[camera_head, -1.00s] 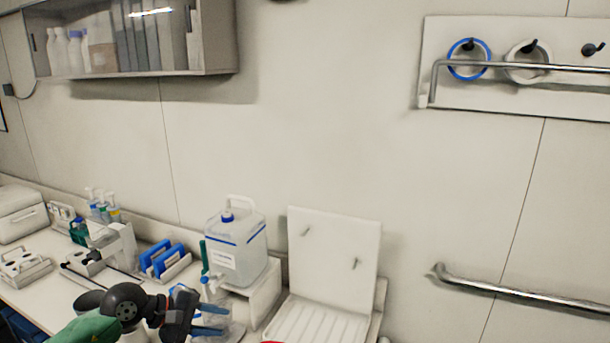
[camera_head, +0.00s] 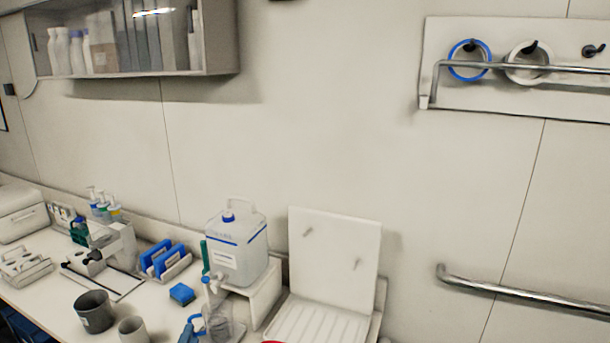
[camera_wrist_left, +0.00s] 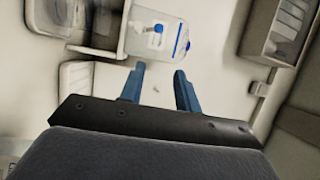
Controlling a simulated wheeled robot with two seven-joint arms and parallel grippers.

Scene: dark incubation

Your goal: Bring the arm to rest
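My left gripper (camera_wrist_left: 160,72) shows in the left wrist view with its two blue fingers apart and nothing between them. My right gripper is not in view.
On the bench are a dark grey cup (camera_head: 94,312), a lighter cup (camera_head: 133,330), a blue block (camera_head: 182,293) and a rack with blue pieces (camera_head: 166,261). A white drying board (camera_head: 333,258) stands to the right. A rail (camera_head: 520,292) runs along the wall.

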